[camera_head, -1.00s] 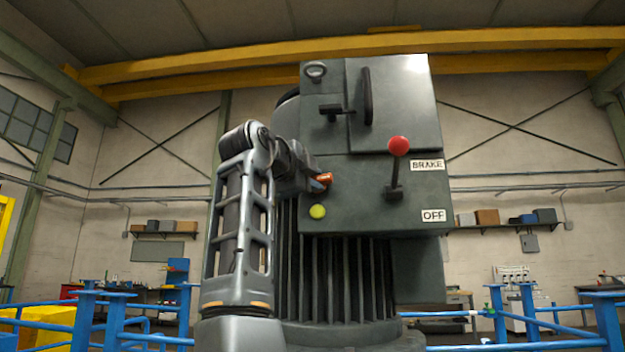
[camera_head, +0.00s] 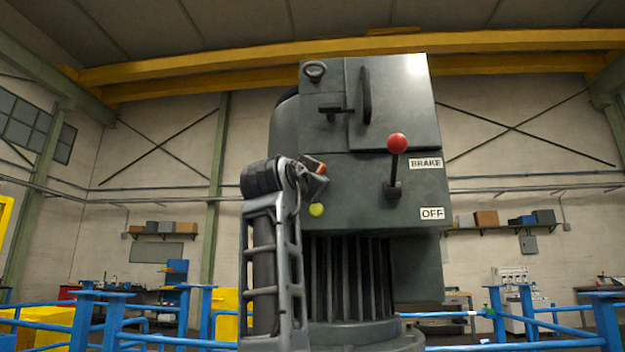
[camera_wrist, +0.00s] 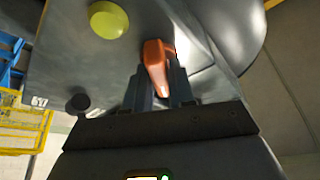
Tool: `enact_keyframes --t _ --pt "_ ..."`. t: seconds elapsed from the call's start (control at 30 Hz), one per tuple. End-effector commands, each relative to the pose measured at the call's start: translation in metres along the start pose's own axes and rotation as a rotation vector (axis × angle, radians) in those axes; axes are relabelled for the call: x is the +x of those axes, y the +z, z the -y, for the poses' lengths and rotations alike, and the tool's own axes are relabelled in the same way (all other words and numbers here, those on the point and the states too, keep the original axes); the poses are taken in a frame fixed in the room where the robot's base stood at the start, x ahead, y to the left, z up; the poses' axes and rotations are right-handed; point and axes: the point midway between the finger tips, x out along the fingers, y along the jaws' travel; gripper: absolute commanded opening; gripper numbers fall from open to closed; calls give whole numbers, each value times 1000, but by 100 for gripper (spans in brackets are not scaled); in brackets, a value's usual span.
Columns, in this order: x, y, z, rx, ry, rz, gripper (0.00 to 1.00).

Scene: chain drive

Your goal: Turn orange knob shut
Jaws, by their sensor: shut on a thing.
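The orange knob (camera_head: 315,163) is on the left part of the grey machine housing's front, above a yellow-green button (camera_head: 316,209). In the wrist view the knob (camera_wrist: 156,62) is a long orange handle between the two grey fingers of my gripper (camera_wrist: 160,86). My gripper is shut on it. In the head view my gripper (camera_head: 316,179) is at the knob, partly hidden by my own wrist, so the exact contact is unclear there. The wrist view shows the button (camera_wrist: 109,20) close to the left of the knob.
A black handle (camera_head: 365,95) and a small bracket (camera_head: 333,110) project above the knob. Blue railings (camera_head: 130,335) run around the machine.

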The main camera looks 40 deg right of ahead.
Motion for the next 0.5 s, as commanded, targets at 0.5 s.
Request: enact_keyframes --t 0.5 --pt "0 0 -2 -393 -163 3 0"
